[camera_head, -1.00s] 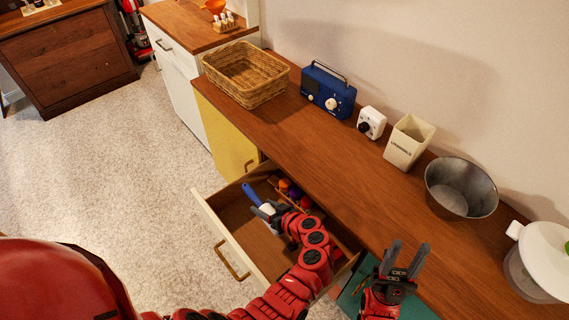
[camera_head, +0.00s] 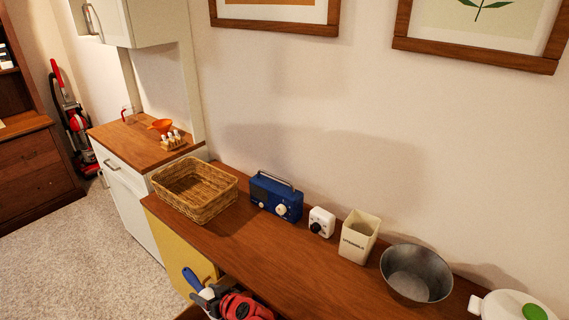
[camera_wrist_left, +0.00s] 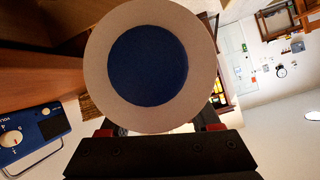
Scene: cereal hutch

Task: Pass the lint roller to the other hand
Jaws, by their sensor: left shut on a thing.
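The lint roller has a blue handle (camera_head: 192,278) and a pale roll. In the head view it is at the bottom, raised in front of the yellow cabinet front, handle pointing up and left. My left gripper (camera_head: 208,300) is shut on it near the roll. In the left wrist view the roller (camera_wrist_left: 97,62) is seen end-on, a beige ring around a blue core, filling the upper middle. The gripper's fingers (camera_wrist_left: 168,130) are partly hidden behind and below it. My right gripper is outside both views.
Along the wooden counter stand a wicker basket (camera_head: 200,207), a blue radio (camera_head: 270,200), a small white device (camera_head: 321,222), a cream utensil holder (camera_head: 358,238), a metal bowl (camera_head: 416,274) and a white lidded container (camera_head: 500,309). The counter's front strip is clear.

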